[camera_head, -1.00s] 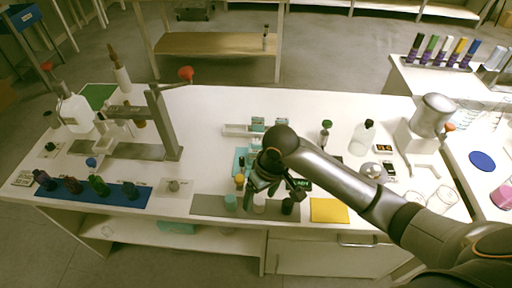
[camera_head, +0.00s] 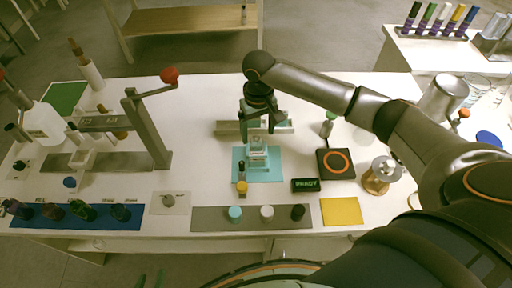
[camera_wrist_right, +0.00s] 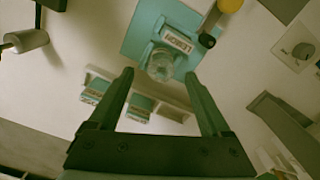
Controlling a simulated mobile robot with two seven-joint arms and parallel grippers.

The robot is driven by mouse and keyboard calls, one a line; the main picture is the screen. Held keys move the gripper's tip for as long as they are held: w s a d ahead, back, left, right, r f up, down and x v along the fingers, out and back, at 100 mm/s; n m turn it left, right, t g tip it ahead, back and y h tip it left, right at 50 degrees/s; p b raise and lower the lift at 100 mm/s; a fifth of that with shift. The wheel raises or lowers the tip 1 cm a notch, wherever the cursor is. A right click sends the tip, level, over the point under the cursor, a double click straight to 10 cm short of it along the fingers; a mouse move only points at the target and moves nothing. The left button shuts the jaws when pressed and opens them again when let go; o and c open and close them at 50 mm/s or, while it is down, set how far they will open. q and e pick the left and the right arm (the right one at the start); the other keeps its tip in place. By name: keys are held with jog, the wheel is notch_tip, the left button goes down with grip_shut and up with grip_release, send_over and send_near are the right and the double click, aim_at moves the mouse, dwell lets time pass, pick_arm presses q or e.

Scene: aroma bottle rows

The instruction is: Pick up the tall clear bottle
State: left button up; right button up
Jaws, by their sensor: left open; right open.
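A clear bottle (camera_head: 258,156) with a white "LEMON" label stands on a teal mat (camera_head: 272,174) at the middle of the table. In the right wrist view the bottle (camera_wrist_right: 161,65) is seen from above, just beyond and between the fingertips. My right gripper (camera_head: 259,127) is open and empty, pointing down above and behind the bottle. Its two fingers (camera_wrist_right: 158,76) stand wide apart.
A rack (camera_head: 228,128) is behind. A "READY" sign (camera_head: 305,185), a black pad with an orange ring (camera_head: 336,172) and a yellow sheet (camera_head: 341,212) lie right.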

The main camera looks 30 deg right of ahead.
aim_at(257, 143)
jog(key=f, duration=0.6)
jog(key=shift+w+f, duration=0.25)
jog(key=shift+a, duration=0.1)
jog(key=shift+c, duration=0.2)
grip_shut()
jog(key=shift+r, duration=0.1)
